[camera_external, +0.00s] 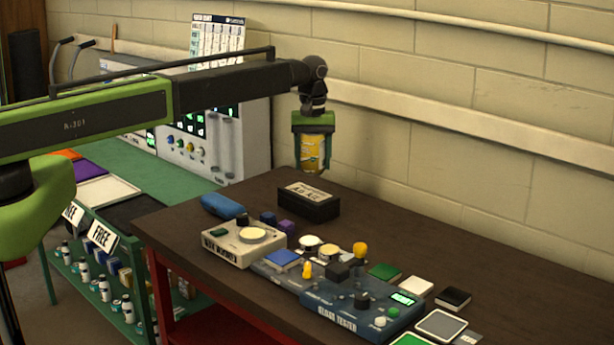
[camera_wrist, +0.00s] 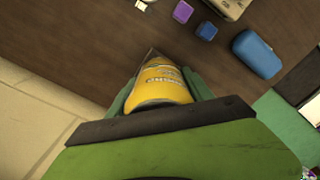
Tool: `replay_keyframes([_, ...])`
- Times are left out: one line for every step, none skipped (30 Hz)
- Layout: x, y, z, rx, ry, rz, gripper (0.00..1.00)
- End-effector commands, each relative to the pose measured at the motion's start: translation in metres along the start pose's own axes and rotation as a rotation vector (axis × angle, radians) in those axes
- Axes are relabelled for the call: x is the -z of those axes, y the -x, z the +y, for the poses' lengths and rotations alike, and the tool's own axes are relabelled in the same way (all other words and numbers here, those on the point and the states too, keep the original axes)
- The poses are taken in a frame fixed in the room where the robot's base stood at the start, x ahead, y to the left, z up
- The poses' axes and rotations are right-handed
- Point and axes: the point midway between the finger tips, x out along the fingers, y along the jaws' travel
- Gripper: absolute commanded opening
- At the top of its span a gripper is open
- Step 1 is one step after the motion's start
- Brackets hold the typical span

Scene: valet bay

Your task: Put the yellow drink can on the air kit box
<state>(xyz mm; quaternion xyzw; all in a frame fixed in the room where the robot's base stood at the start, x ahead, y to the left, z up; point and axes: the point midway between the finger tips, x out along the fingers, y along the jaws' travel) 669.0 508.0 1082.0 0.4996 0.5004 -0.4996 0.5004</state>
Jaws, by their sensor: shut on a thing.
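My gripper (camera_external: 313,164) is shut on the yellow drink can (camera_external: 312,150), with green fingers on both sides of it. The can hangs about upright in the external view. The air kit box (camera_external: 322,209), a dark box with a pale label on top, sits on the brown table. In the picture the can is just above the box, with a visible gap between them. In the wrist view the can (camera_wrist: 161,86) fills the space between the fingers. A small dark corner shows past it; I cannot tell whether it is the box, which is otherwise hidden there.
A blue case (camera_external: 222,206), a purple block (camera_external: 286,226) and a beige device (camera_external: 243,243) stand near the box. A blue tester (camera_external: 350,309) and several small pads and knobs crowd the front right. The wall (camera_external: 480,140) runs close behind. Bare table lies right of the box.

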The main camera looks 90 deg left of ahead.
Motion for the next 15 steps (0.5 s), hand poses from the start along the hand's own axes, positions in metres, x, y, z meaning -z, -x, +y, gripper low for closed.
replay_keyframes([0.016,-0.018,0.0,0.0,0.002,0.0,0.0])
replay_keyframes([0.024,-0.022,-0.002,0.0,0.002,0.0,0.0])
replay_keyframes([0.033,-0.028,-0.003,0.0,0.002,0.0,0.0])
replay_keyframes([0.039,-0.031,-0.004,0.0,0.001,0.0,0.0])
replay_keyframes([0.045,-0.034,-0.006,0.0,0.001,0.0,0.0])
replay_keyframes([0.052,-0.037,-0.007,0.0,0.001,0.0,0.0])
replay_keyframes([0.056,-0.039,-0.008,0.0,0.001,0.0,0.0])
replay_keyframes([0.059,-0.04,-0.009,0.0,0.0,0.0,0.0])
replay_keyframes([0.062,-0.041,-0.009,0.0,-0.001,0.0,0.0])
replay_keyframes([0.064,-0.042,-0.01,0.0,-0.001,0.0,0.0])
replay_keyframes([0.065,-0.041,-0.011,0.0,-0.002,0.0,0.0])
replay_keyframes([0.065,-0.041,-0.011,0.0,-0.002,0.0,0.0])
replay_keyframes([0.065,-0.041,-0.011,0.0,-0.002,0.0,0.0])
replay_keyframes([0.065,-0.041,-0.011,0.0,-0.002,0.0,0.0])
replay_keyframes([0.065,-0.043,-0.011,0.0,-0.002,0.0,0.0])
